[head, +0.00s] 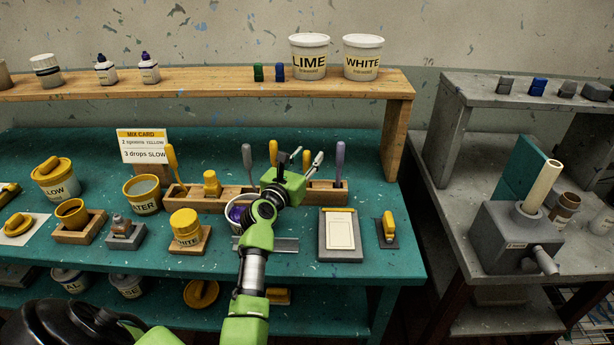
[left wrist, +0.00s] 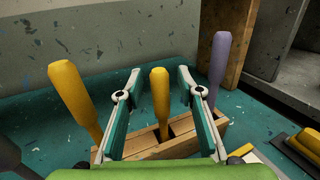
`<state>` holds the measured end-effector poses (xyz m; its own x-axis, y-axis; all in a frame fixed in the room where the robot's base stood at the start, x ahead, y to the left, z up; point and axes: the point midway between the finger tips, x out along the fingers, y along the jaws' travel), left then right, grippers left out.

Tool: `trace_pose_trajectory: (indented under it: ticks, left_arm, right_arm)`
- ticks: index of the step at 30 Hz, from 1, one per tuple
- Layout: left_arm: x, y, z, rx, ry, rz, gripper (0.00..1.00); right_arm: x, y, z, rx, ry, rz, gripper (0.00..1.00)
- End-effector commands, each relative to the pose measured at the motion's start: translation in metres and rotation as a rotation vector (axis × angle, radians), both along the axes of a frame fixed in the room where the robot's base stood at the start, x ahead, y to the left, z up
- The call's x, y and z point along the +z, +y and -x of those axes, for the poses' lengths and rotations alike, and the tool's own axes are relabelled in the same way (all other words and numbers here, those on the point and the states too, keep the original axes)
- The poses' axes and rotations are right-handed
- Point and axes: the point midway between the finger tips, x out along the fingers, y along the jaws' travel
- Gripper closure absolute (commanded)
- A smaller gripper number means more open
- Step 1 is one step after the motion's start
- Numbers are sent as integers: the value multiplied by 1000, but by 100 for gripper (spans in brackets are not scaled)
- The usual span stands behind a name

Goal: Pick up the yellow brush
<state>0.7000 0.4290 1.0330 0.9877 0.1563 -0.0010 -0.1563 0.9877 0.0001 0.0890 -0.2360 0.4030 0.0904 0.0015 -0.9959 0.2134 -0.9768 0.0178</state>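Several yellow handles stand upright in the wooden rack (head: 215,201); their lower ends are hidden, so I cannot tell by shape which is the brush. One yellow handle (head: 306,158) stands between the fingers of my left gripper (head: 300,159). In the left wrist view this yellow handle (left wrist: 160,98) is between the open fingers (left wrist: 158,80), with a gap on both sides. Another yellow handle (head: 273,152) stands just left of the fingers; it also shows in the left wrist view (left wrist: 75,98). My right gripper is not in view.
A purple handle (head: 340,160) stands right of the gripper, a grey one (head: 247,162) to the left. A wooden shelf (head: 200,84) runs behind.

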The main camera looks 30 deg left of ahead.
Motion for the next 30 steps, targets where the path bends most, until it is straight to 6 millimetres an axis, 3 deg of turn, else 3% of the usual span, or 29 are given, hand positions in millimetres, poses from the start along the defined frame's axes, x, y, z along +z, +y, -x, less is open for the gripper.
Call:
trace_pose_trajectory:
  ticks: [5,9,10,21,30]
  left_arm:
    - [0,0,0,0,0,0,66]
    - [0,0,0,0,0,0,97]
    - [0,0,0,0,0,0,100]
    - [5,0,0,0,-2,1,100]
    - [60,0,0,1,-7,2,100]
  right_arm:
    - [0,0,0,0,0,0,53]
    - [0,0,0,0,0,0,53]
    - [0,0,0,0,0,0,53]
    - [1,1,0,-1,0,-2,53]
    - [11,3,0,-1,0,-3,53]
